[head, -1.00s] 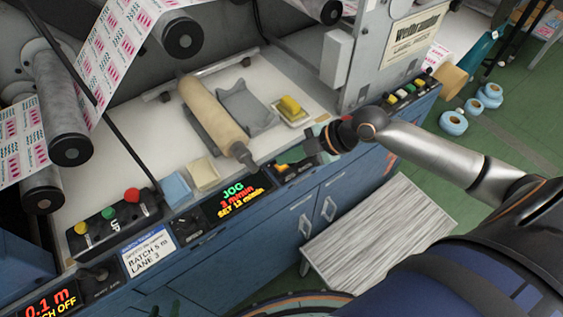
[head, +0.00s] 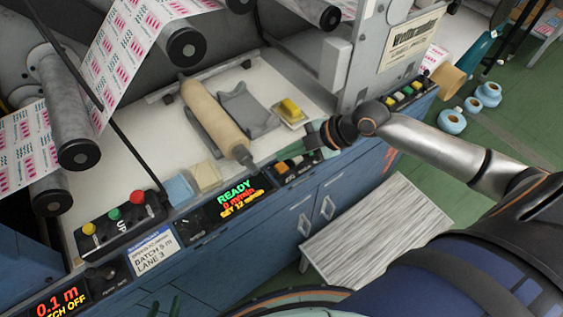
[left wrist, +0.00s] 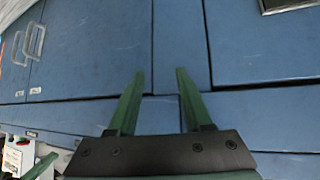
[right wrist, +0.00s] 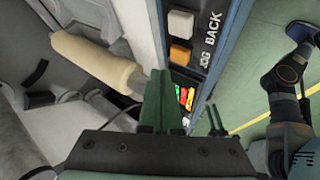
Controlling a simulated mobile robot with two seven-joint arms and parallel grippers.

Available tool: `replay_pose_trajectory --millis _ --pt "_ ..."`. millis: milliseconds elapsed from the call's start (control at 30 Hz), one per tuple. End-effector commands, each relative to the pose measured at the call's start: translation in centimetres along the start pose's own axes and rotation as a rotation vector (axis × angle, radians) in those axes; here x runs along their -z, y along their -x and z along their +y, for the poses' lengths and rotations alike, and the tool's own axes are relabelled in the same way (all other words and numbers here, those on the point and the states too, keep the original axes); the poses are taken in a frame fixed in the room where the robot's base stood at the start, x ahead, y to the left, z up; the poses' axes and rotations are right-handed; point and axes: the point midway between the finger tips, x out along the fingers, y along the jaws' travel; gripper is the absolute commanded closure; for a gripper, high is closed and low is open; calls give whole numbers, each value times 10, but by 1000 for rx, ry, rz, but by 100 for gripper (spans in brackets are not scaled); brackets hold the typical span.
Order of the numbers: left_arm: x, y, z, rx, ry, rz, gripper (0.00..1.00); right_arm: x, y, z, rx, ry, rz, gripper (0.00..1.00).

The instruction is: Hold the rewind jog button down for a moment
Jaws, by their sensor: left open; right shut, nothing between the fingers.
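The orange button (head: 282,167) sits on the small dark panel right of the display. In the right wrist view the orange button (right wrist: 180,55) is beside the lettering JOG, with a white button (right wrist: 181,23) beside BACK. My right gripper (head: 307,143) is shut and empty, above and to the right of the orange button, apart from it. Its shut green fingers (right wrist: 158,90) show in the right wrist view. The display (head: 238,196) reads READY, 0 m/min. My left gripper (left wrist: 158,84) is open and empty before the blue cabinet front.
A cardboard-coloured core on a shaft (head: 213,118) lies on the white deck left of my right gripper. A control box (head: 120,222) with coloured buttons stands at left. A grey-topped table (head: 375,240) stands below.

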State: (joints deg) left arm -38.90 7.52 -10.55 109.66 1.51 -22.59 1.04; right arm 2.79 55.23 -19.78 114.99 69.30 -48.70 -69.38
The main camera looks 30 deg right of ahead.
Motion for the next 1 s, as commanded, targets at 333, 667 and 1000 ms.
replay_pose_trajectory --millis 333,667,1000 --pt "25 23 2 0 0 0 50 20 27 20 -1 1 0 100" --pt "25 22 2 0 0 1 50 20 28 20 0 0 0 100" --pt "25 22 2 0 0 1 50 20 28 20 0 0 0 100"
